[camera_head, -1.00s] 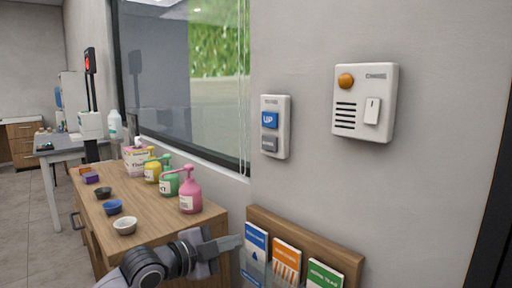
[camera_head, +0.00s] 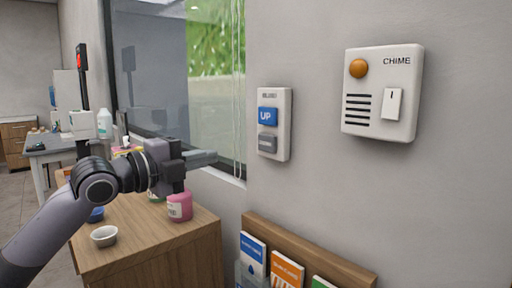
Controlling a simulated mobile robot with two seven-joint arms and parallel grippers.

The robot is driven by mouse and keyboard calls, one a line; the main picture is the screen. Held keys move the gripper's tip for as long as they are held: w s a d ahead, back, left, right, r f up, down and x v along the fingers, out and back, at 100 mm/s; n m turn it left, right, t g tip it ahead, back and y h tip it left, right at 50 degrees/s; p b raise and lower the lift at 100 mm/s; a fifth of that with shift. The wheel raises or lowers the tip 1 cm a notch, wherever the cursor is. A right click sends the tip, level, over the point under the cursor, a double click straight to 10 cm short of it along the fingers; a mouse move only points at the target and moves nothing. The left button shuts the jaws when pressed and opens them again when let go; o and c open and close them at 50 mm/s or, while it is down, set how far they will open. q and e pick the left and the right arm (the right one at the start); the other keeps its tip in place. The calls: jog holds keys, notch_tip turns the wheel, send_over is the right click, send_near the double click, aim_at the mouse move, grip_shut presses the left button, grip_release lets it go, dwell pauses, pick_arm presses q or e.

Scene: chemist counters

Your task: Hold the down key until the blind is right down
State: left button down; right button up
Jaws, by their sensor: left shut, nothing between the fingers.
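The blind's key plate (camera_head: 273,124) is a white panel on the wall beside the window. It has a blue UP key (camera_head: 268,117) above a grey key (camera_head: 267,144), whose lettering is too small to read. My left gripper (camera_head: 214,157) is shut and empty, in front of the window's lower edge. Its fingers point right, toward the key plate, with a gap between. My right gripper is not in view.
A white chime box (camera_head: 382,93) with an orange knob and a white switch is on the wall to the right. Below is a wooden leaflet rack (camera_head: 310,250). A wooden counter (camera_head: 165,238) with a white bowl (camera_head: 104,236) and a pink pump bottle (camera_head: 180,206) stands under my left arm.

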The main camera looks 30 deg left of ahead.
pick_arm(q)
jog(key=shift+w, duration=0.15)
jog(key=p, duration=0.4)
send_near(266, 144)
jog(key=x, duration=0.5)
jog(key=shift+w+d, duration=0.1)
jog(key=shift+w, duration=0.15)
jog(key=shift+w+d, duration=0.2)
jog(key=shift+w, duration=0.4)
